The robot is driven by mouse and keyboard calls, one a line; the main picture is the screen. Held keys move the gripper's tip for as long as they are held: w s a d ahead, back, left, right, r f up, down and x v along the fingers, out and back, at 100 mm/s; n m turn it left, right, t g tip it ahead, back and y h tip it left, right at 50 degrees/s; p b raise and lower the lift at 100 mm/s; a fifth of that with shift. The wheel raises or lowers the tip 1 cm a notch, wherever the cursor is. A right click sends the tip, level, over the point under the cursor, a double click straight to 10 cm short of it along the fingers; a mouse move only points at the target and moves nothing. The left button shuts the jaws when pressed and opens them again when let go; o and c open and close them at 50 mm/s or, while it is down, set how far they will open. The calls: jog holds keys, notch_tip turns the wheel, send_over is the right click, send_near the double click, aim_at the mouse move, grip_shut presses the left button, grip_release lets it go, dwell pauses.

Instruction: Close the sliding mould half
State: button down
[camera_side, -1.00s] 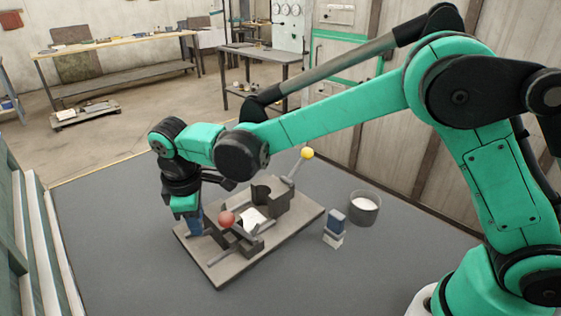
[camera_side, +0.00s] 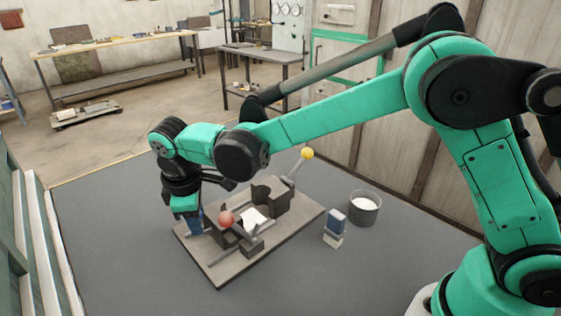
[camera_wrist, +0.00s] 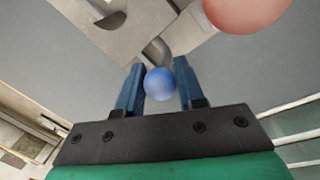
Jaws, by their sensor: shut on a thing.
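My gripper (camera_wrist: 159,84) has its two blue fingers on either side of a round blue knob (camera_wrist: 159,85) and is shut on it. A short grey rod (camera_wrist: 157,50) runs from the knob towards the mould. In the side view my gripper (camera_side: 196,225) is low at the left end of the mould's base plate (camera_side: 222,276), and the knob is hidden there. The near mould half (camera_side: 219,238), dark grey, is beside it, partly hidden by a red ball. The far mould half (camera_side: 277,196) stands farther right. A gap with a white patch (camera_side: 252,218) lies between the halves.
The red ball (camera_side: 227,218) sits close to my gripper, and it also shows in the wrist view (camera_wrist: 245,8). A yellow ball (camera_side: 307,153) tops a lever behind the mould. The front table is clear.

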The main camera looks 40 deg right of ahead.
jog(key=d, duration=0.7)
jog(key=shift+d, duration=0.3)
jog(key=c, duration=0.6)
grip_release()
jog(key=shift+o, duration=0.3)
jog(key=shift+s+a+r, duration=0.1)
jog(key=shift+s+a+r, duration=0.15)
jog(key=shift+s+r, duration=0.05)
jog(key=shift+r, duration=1.15)
jog(key=shift+s+a+r, duration=0.1)
jog(key=shift+s+r, duration=0.1)
jog(key=shift+r, duration=1.1)
